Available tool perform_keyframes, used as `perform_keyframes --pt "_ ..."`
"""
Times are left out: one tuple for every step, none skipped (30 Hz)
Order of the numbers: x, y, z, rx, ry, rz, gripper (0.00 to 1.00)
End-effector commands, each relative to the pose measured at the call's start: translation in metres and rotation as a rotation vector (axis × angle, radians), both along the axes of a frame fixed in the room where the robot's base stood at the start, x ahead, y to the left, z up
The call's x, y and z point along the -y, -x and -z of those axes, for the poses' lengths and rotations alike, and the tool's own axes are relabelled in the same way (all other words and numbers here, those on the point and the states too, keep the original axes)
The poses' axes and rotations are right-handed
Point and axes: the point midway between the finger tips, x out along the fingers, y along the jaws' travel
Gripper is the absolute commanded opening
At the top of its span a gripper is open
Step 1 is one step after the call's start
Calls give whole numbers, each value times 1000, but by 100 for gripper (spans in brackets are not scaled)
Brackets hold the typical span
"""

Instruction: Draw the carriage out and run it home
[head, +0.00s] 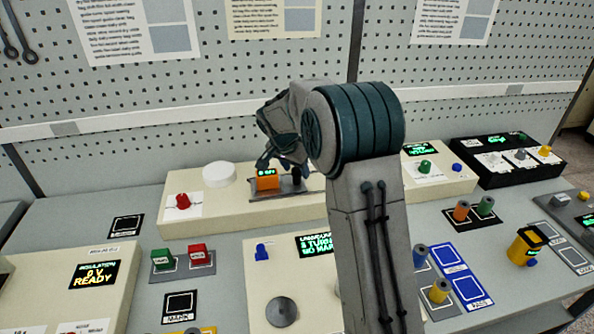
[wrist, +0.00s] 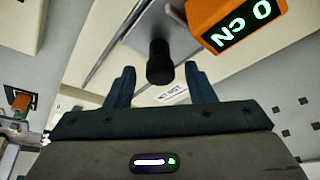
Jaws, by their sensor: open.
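An orange block (head: 267,181) with a green display stands on a grey metal plate (head: 258,197) on the long cream unit at the back. Which part is the carriage I cannot tell for sure. My gripper (head: 279,164) is open over the plate. In the wrist view the knob lies between its two blue fingers, with gaps on both sides.
The cream unit also bears a red knob (head: 183,201) and a white round cap (head: 219,174) to the left. Green and red blocks (head: 197,252) sit in front. A black box (head: 505,160) stands at right. My arm hides part of the bench.

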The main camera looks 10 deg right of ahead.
Motion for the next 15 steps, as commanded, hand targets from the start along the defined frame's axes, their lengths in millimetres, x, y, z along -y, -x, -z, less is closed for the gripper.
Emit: perform_keyframes --pt "3 -2 6 -2 1 1 49" --pt "4 -3 10 -2 0 2 49" --pt "5 -4 14 -2 0 2 49" --pt "5 -5 17 -1 0 1 49" --pt "6 -6 19 0 0 1 49" --pt "6 -6 21 0 0 1 49" --pt "7 -7 22 0 0 0 49" --pt "7 -7 23 0 0 0 49" --pt "7 -7 24 0 0 0 49" --pt "7 -7 25 0 0 0 49" --pt "7 -8 25 1 -1 0 49" --pt "7 -8 25 1 0 0 49" --pt "7 -8 25 1 0 0 49" --pt "7 -8 25 1 0 0 49" --pt "7 -8 25 1 0 0 49"
